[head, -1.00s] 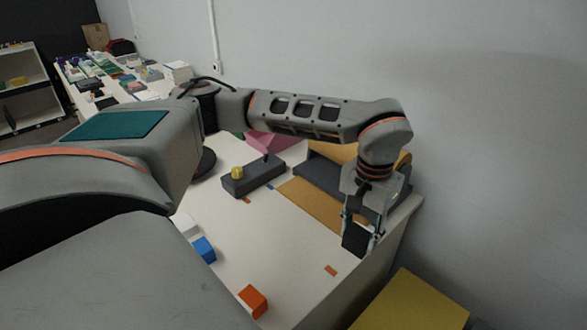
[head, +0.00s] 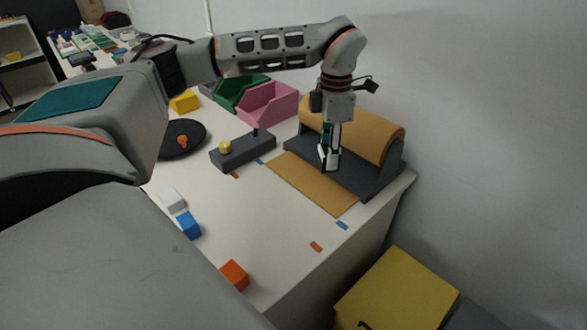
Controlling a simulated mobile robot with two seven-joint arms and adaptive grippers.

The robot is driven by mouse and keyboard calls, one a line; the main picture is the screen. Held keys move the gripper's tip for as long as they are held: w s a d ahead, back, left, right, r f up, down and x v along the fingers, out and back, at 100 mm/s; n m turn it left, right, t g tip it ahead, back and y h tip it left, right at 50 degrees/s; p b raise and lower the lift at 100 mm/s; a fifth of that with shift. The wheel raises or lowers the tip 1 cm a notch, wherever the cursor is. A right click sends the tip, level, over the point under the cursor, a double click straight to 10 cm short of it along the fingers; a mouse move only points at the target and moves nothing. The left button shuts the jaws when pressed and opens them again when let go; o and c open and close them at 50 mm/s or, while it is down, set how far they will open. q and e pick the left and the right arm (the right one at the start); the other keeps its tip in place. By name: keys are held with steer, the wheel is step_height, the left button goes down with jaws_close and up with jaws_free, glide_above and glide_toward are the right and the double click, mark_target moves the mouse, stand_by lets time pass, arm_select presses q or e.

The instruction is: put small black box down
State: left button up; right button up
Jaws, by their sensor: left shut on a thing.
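My left gripper (head: 330,160) points down, with its fingers shut on the small black box (head: 323,154). The box is mostly hidden by the fingers, so only a dark sliver shows. In the picture, the gripper is in front of the dark base of the brown paper roll (head: 365,130), over the inner part of the brown sheet. I cannot tell whether the box touches anything below. My right gripper is not in view.
The white table (head: 275,225) has clear room at its front middle. A dark block with a yellow knob (head: 242,151), pink bin (head: 270,103), green bin (head: 240,90), blue block (head: 188,225) and orange block (head: 234,275) stand on it. A yellow box (head: 395,290) stands beyond the table's right edge.

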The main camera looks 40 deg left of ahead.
arm_select(q)
steer(key=w+a+r+m+b, duration=0.15)
steer(key=a+m, duration=0.35)
steer(key=m, duration=0.6)
steer(key=w+a+r+m, duration=0.2)
steer(key=a+m, duration=0.3)
steer(key=m, duration=0.7)
steer(key=w+a+r+m+b, duration=0.1)
steer(key=a+r+m, duration=0.1)
steer(key=a+m, duration=0.65)
steer(key=shift+m, duration=0.95)
steer(key=d+f+b, duration=0.1)
steer(key=f, duration=0.5)
steer(key=d+f+b, duration=0.1)
steer(key=f, duration=0.6)
steer(key=f+b, duration=0.1)
steer(key=f, duration=0.6)
steer(key=shift+d+b, duration=0.3)
steer(key=shift+d, duration=0.1)
steer(key=shift+r, duration=0.1)
